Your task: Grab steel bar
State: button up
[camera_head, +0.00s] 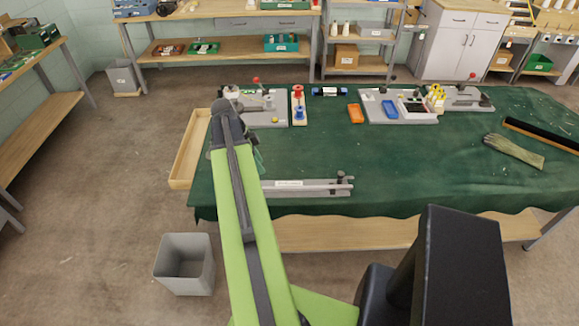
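A thin grey bar (310,187), which looks like the steel bar, lies along a long grey fixture (275,193) at the front edge of the green-covered table. A dark clamp-like part stands at the fixture's right end. My green arm crosses the view and hides the left end of the bar and fixture. My gripper is mostly hidden behind the arm; only a small dark part (258,157) shows just right of it, above and behind the fixture. I cannot see its fingers, what they hold, or whether they touch the bar.
The green table (400,160) is largely clear in the middle. Fixtures with red-knobbed levers, spools (298,105), an orange tray (355,113) and a blue tray (389,109) line its back. A wooden tray (183,165) is left; a grey bin (185,263) stands on the floor.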

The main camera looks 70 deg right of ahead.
jog(key=s+d+r+m+p, duration=0.1)
jog(key=s+d+r+m, duration=0.1)
jog(key=s+r, duration=0.1)
jog(key=b, duration=1.2)
send_over(289, 187)
jog(key=w+a, duration=0.2)
jog(key=f, duration=1.1)
jog(key=shift+d+f, duration=0.25)
jog(key=shift+f, duration=0.15)
jog(key=shift+r, duration=0.1)
jog(key=b+x, duration=0.5)
jog(key=shift+w+d+f, duration=0.15)
jog(key=shift+d+f, duration=0.05)
jog(key=shift+f, duration=0.05)
jog(key=shift+r, duration=0.2)
grip_shut()
